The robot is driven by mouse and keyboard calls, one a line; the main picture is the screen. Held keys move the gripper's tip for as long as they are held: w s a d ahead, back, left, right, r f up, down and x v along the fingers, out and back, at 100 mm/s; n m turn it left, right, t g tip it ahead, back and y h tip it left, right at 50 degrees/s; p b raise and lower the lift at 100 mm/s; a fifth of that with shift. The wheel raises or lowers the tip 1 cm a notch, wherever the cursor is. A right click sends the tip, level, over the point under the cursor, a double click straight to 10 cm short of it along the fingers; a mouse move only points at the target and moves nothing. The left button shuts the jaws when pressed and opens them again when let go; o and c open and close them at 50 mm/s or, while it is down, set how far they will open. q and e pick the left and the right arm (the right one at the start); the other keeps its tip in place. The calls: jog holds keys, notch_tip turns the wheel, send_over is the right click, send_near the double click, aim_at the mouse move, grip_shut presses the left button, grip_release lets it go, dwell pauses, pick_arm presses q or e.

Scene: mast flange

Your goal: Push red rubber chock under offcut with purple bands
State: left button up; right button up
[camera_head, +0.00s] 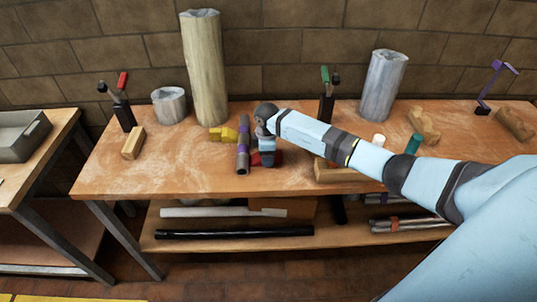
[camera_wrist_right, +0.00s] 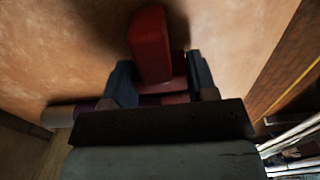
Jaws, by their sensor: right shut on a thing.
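The red rubber chock (camera_wrist_right: 150,45) is between the fingers of my right gripper (camera_wrist_right: 160,82), which is shut on it, low over the tabletop. In the head view my right gripper (camera_head: 267,159) mostly hides the chock; a red part (camera_head: 279,157) shows beside it. The offcut with purple bands (camera_head: 243,146) is a dark tube lying just left of the gripper. It also shows in the wrist view (camera_wrist_right: 60,115), passing behind the fingers. I cannot tell whether chock and offcut touch. My left gripper is not in view.
A yellow block (camera_head: 222,134) lies left of the offcut. A tall pale post (camera_head: 205,70), a short grey stub (camera_head: 170,105) and a grey cylinder (camera_head: 384,87) stand at the back. A wooden block (camera_head: 335,172) lies right. The workbench (camera_head: 190,175) is clear at front left.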

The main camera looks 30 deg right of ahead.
jog(key=shift+w+a, duration=0.15)
jog(key=shift+a, duration=0.15)
jog(key=o, duration=1.1)
jog(key=shift+c, duration=0.2)
notch_tip(320, 180, up, 14)
jog(key=b, duration=0.1)
jog(key=shift+f, duration=0.1)
